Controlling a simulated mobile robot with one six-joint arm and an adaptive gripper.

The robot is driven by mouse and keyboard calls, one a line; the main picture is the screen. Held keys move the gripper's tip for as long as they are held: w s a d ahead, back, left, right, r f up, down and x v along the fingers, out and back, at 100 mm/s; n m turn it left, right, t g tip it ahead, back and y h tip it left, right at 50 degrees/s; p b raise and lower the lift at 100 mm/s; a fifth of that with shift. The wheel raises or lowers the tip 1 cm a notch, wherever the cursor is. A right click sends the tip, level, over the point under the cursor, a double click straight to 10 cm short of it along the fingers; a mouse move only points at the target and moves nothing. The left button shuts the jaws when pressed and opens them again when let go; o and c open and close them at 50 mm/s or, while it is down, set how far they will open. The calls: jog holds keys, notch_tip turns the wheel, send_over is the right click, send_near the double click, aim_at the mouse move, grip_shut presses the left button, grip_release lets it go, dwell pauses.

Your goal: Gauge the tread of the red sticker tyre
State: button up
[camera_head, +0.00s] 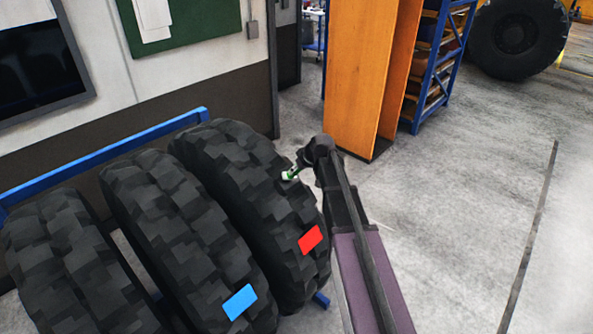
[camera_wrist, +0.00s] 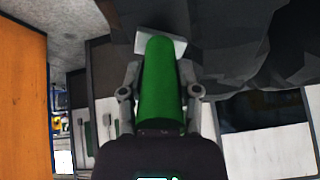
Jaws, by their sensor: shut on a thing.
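The red sticker tyre (camera_head: 262,215) stands rightmost in a row of black tyres, with a red sticker (camera_head: 310,239) low on its tread. My gripper (camera_head: 296,173) is at the upper right of this tyre. It is shut on a green gauge with a pale end (camera_head: 290,175). In the wrist view the green gauge body (camera_wrist: 160,85) sits between the two fingers, and its pale crosspiece (camera_wrist: 160,43) is close to the dark tyre tread (camera_wrist: 235,50). Whether the crosspiece touches the tread I cannot tell.
A blue-sticker tyre (camera_head: 180,235) stands beside it, and another tyre (camera_head: 75,265) is at the far left. A blue rack rail (camera_head: 110,155) runs behind them. An orange panel (camera_head: 360,75) and blue shelf (camera_head: 440,60) stand beyond. The floor (camera_head: 470,200) at right is clear.

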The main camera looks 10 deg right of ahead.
jog(key=shift+b+x, duration=0.65)
jog(key=shift+x, duration=0.1)
dwell(0.5)
jog(key=shift+r, duration=0.15)
dwell(1.0)
jog(key=shift+p+v, duration=2.5)
jog(key=shift+v, duration=0.4)
dwell(0.4)
